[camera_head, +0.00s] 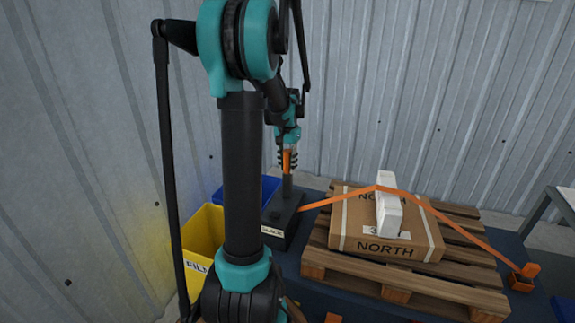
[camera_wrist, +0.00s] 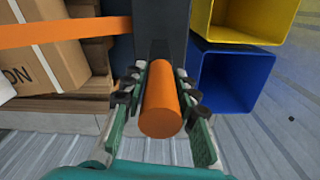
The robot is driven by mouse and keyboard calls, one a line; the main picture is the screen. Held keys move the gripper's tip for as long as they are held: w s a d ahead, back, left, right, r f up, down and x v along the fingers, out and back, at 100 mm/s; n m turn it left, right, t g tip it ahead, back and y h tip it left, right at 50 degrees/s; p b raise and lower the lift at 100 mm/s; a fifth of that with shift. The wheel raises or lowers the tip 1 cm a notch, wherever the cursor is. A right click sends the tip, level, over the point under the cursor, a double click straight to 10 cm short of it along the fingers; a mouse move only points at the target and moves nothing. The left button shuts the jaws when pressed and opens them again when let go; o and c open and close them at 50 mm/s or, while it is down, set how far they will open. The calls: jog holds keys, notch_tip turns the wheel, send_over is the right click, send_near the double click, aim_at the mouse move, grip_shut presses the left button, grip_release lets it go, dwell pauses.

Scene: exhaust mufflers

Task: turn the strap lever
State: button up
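The strap lever (camera_wrist: 162,105) is an orange cylindrical handle. It rises from a dark ratchet block (camera_head: 280,220) left of the pallet. My gripper (camera_head: 288,160) comes down over the upright handle from above. In the wrist view, my gripper's fingers (camera_wrist: 162,82) stand on both sides of the handle, with its round end facing the camera. The black pads are very near the handle, but whether both press on it I cannot tell. The orange strap (camera_head: 340,198) runs from the block over the carton (camera_head: 385,246). The handle's lower part is partly hidden.
The carton, marked NORTH, sits on a wooden pallet (camera_head: 400,280) with a white edge protector (camera_head: 388,210) under the strap. A yellow bin (camera_head: 203,240) and a blue bin (camera_wrist: 235,75) stand close beside the block. A corrugated wall (camera_head: 400,90) is behind.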

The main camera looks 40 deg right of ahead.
grip_shut()
jog(key=shift+a, duration=0.1)
jog(key=shift+s+a+t+h, duration=0.2)
jog(key=shift+s+a+h, duration=0.1)
jog(key=shift+a+h, duration=0.15)
jog(key=shift+s+a+t+h, duration=0.25)
jog(key=shift+a+h, duration=0.1)
jog(key=shift+a, duration=0.15)
jog(key=s+a+f+t+h, duration=0.3)
jog(key=a+f+h, duration=0.1)
jog(key=a+h, duration=0.2)
jog(key=shift+s+a+f+h, duration=0.15)
jog(key=shift+s+a+h, duration=0.1)
jog(key=shift+a+h, duration=0.15)
jog(key=shift+t, duration=0.25)
jog(key=o, duration=0.6)
grip_release()
